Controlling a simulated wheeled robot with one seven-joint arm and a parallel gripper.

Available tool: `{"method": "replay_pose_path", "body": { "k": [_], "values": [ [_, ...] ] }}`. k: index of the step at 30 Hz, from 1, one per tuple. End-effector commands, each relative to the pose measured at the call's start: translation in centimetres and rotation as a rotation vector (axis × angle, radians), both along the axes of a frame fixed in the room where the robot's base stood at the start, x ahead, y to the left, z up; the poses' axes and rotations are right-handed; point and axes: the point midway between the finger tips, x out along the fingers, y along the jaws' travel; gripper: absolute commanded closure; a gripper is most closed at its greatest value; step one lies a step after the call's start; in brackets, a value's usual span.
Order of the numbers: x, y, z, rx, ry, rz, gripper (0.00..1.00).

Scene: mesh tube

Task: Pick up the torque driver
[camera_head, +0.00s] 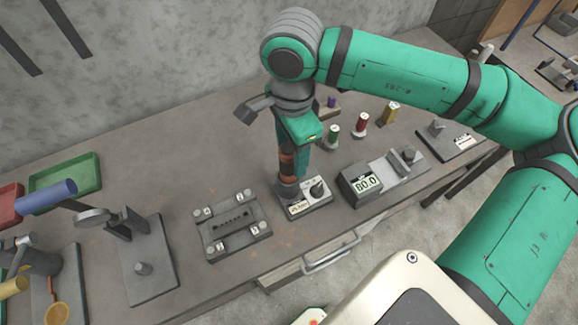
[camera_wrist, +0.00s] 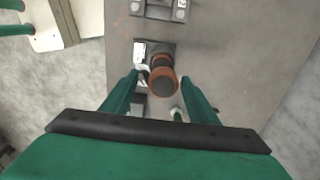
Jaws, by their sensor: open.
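The torque driver (camera_head: 286,165) has a black and orange handle and stands upright on a small grey base with a white label near the front of the workbench. In the wrist view its handle (camera_wrist: 163,78) is seen from above, between the two green fingers. My gripper (camera_head: 294,158) points down over it and hides part of the handle. My gripper (camera_wrist: 161,80) is open, with one finger on each side of the handle and gaps visible in the wrist view. I cannot tell the exact height of the fingertips along the handle.
A grey plate with corner posts (camera_head: 233,226) lies left of the driver. A device reading 80.0 (camera_head: 367,182) stands to the right. Several small coloured spools, including a red one (camera_head: 361,124), stand behind. A green tray (camera_head: 66,172) lies far left. The bench's back left is clear.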

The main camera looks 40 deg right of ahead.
Motion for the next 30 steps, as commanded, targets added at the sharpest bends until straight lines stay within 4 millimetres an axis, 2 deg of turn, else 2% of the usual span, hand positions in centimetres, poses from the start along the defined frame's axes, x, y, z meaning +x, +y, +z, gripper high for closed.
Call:
{"method": "replay_pose_path", "body": {
  "k": [10, 20, 26, 30],
  "values": [
    [0.3, 0.6, -4.3, 0.002, 0.0, 0.007, 0.46],
    [0.2, 0.5, -5.0, 0.001, 0.0, 0.006, 0.46],
    [0.2, 0.5, -4.9, 0.001, 0.0, 0.004, 0.94],
    [0.2, 0.4, -4.9, 0.001, -0.001, 0.002, 0.99]
  ]
}}
